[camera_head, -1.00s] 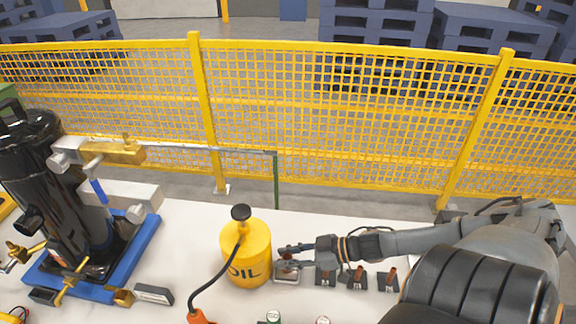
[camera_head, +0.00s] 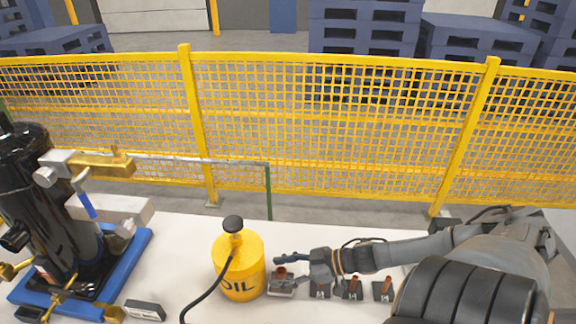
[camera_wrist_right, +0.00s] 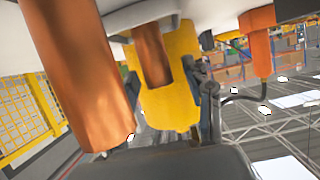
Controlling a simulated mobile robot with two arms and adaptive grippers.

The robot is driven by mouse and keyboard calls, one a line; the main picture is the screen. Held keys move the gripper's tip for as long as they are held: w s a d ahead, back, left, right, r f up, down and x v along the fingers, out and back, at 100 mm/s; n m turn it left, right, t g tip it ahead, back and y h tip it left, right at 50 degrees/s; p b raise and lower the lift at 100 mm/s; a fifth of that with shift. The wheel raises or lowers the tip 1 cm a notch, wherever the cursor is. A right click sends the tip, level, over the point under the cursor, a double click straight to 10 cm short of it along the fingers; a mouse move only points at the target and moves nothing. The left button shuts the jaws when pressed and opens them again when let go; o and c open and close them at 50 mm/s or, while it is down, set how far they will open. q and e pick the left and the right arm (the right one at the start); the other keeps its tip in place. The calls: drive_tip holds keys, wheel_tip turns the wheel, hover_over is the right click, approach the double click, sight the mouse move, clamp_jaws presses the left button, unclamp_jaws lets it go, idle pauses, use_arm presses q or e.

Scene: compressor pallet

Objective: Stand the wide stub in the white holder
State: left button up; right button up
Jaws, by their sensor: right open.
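A copper stub (camera_head: 282,272) stands upright in the pale holder (camera_head: 281,290) just right of the yellow oil can. I take it for the wide stub, though its width is hard to judge here. My right gripper (camera_head: 287,269) is open, with its fingers at either side of this stub. In the right wrist view, which looks upside down, a copper stub (camera_wrist_right: 151,55) shows between the dark fingers (camera_wrist_right: 168,93), in front of the yellow can. A larger-looking copper stub (camera_wrist_right: 75,70) is close to the camera. My left gripper is not in view.
Dark holders with copper stubs (camera_head: 352,285) stand in a row to the right, under my right forearm. The oil can (camera_head: 238,268) is close left of my fingers. A black compressor (camera_head: 45,215) on a blue pallet is at the left. A yellow fence (camera_head: 330,130) runs behind.

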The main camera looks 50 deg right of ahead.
drive_tip(key=v, duration=0.5)
drive_tip(key=shift+s+d, duration=0.15)
drive_tip(key=shift+s, duration=0.2)
drive_tip(key=shift+v, duration=0.8)
drive_tip(key=shift+r, duration=0.1)
